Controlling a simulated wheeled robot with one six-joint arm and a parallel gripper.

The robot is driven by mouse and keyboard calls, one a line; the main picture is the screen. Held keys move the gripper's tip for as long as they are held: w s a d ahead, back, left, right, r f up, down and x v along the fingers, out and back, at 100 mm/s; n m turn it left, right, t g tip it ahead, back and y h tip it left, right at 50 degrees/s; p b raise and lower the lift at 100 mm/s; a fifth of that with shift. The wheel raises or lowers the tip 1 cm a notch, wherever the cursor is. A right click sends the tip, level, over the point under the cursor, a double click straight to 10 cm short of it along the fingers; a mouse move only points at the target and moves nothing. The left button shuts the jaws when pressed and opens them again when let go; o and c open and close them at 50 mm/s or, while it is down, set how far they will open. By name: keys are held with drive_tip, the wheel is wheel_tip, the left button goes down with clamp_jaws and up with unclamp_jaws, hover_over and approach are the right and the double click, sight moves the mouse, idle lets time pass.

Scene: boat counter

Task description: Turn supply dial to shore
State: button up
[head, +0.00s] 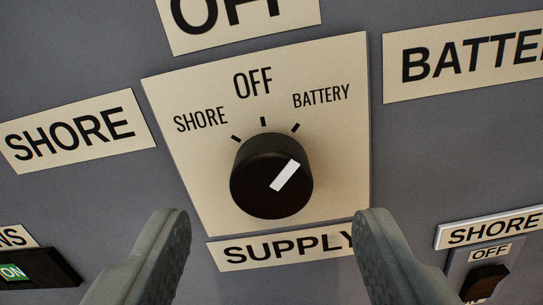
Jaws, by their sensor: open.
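The supply dial (265,192) is a round black knob on a cream plate (330,80) marked SHORE, OFF and BATTERY. Its white pointer mark (285,176) slants to the upper right, toward the BATTERY tick. The SHORE tick (236,138) is at the knob's upper left and the OFF tick at its top. My gripper (271,222) is open, with one dark grey finger low on each side of the knob in the picture. Neither finger appears to touch the knob, and nothing is between them.
A SUPPLY label (285,250) sits below the dial plate, partly hidden by the right finger. Large SHORE (75,135) and BATTERY (465,58) labels flank it. A black rocker switch (484,283) is at lower right, and a green ON switch (15,271) at lower left. The panel around is flat grey.

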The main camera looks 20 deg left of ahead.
sight(270, 193)
drive_tip(key=shift+x, duration=1.6)
drive_tip(key=c, duration=1)
